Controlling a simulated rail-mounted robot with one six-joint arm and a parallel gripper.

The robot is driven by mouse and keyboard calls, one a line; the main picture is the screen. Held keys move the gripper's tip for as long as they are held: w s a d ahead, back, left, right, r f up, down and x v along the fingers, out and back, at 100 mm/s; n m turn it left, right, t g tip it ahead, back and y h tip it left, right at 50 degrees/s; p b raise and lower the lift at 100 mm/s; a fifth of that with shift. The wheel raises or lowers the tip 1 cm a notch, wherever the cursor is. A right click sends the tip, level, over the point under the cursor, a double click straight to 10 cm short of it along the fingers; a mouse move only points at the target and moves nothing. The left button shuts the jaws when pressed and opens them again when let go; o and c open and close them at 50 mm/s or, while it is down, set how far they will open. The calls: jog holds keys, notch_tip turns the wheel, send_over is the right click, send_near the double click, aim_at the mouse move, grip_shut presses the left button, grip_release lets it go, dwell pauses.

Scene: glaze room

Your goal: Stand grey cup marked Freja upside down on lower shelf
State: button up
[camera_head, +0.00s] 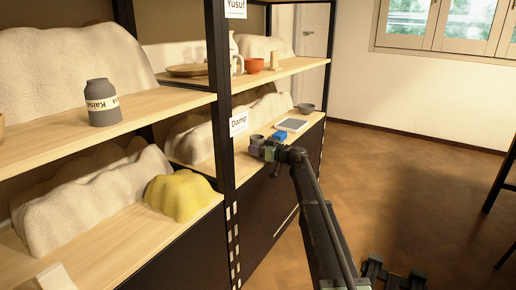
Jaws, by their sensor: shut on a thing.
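My gripper (268,150) is at the lower shelf (232,157) of the right-hand bay, near its front edge. It is shut on a small grey thing (256,140), which looks like the grey cup. The cup is small here and partly hidden by my gripper. I cannot read a name on it, nor tell which way up it is or whether it touches the shelf.
A blue block (279,135), a pale flat slab (292,124) and a grey bowl (306,108) lie on the same shelf, beyond my gripper. Pale covered mounds fill the back. A grey jar (102,104) with an upside-down label stands on the upper left shelf.

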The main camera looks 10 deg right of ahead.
jog(key=shift+r+p, duration=1.05)
jog(key=shift+r, duration=0.2)
jog(key=shift+s+d+f, duration=0.1)
jog(key=shift+s, duration=0.05)
jog(key=v, duration=1.3)
jog(key=shift+s+d, duration=0.2)
jog(key=shift+d, duration=0.1)
